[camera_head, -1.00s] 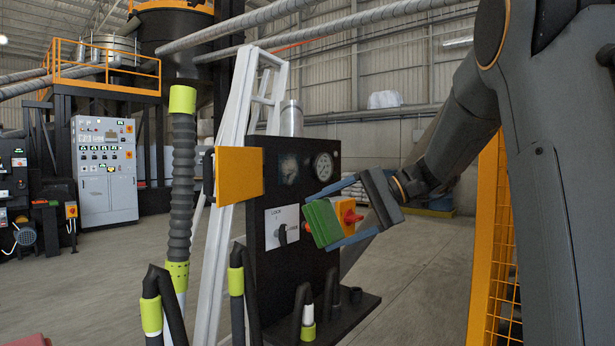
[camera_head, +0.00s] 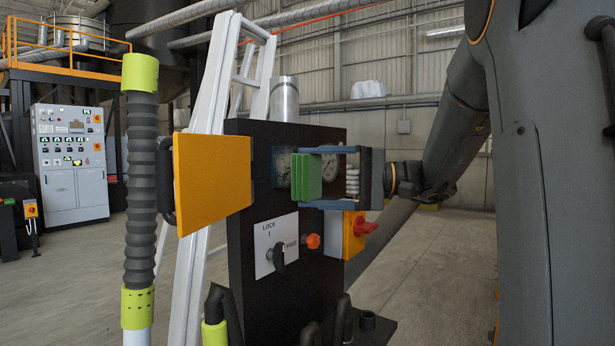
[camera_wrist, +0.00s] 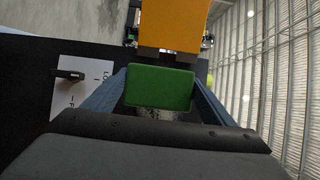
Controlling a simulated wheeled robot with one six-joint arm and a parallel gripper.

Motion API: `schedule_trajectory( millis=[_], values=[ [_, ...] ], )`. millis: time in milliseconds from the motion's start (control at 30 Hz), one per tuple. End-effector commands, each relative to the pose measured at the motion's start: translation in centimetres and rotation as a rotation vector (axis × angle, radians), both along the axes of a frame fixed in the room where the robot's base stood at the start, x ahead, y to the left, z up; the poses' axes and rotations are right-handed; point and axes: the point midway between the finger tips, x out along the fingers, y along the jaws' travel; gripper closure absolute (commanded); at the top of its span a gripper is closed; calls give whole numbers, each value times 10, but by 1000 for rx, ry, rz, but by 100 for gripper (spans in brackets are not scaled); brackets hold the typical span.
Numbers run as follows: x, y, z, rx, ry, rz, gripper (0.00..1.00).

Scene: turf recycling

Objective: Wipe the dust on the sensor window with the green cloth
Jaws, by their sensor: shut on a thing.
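My gripper (camera_head: 318,177) is shut on the green cloth (camera_head: 306,176), which looks like a thick green pad. It holds the cloth upright at the upper part of the black panel. The sensor window (camera_head: 282,169) is a dark bluish pane with grey speckled dust just left of the cloth; the cloth and fingers hide its right part. I cannot tell whether the cloth touches the window. In the wrist view the cloth (camera_wrist: 160,88) sits between the two blue-grey fingers, with a speckled whitish patch (camera_wrist: 160,113) partly showing below it.
An orange flap (camera_head: 212,183) stands out at the panel's left. A black corrugated hose (camera_head: 140,190) and a white ladder (camera_head: 205,115) stand left.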

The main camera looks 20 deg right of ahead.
Motion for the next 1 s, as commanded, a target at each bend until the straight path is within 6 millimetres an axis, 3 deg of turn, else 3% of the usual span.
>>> schedule_trajectory(
  millis=[600, 1000],
  values=[
    [42, 30, 0, 1, -1, 1, 40],
    [47, 35, 0, 0, 0, 1, 40]
  ],
)
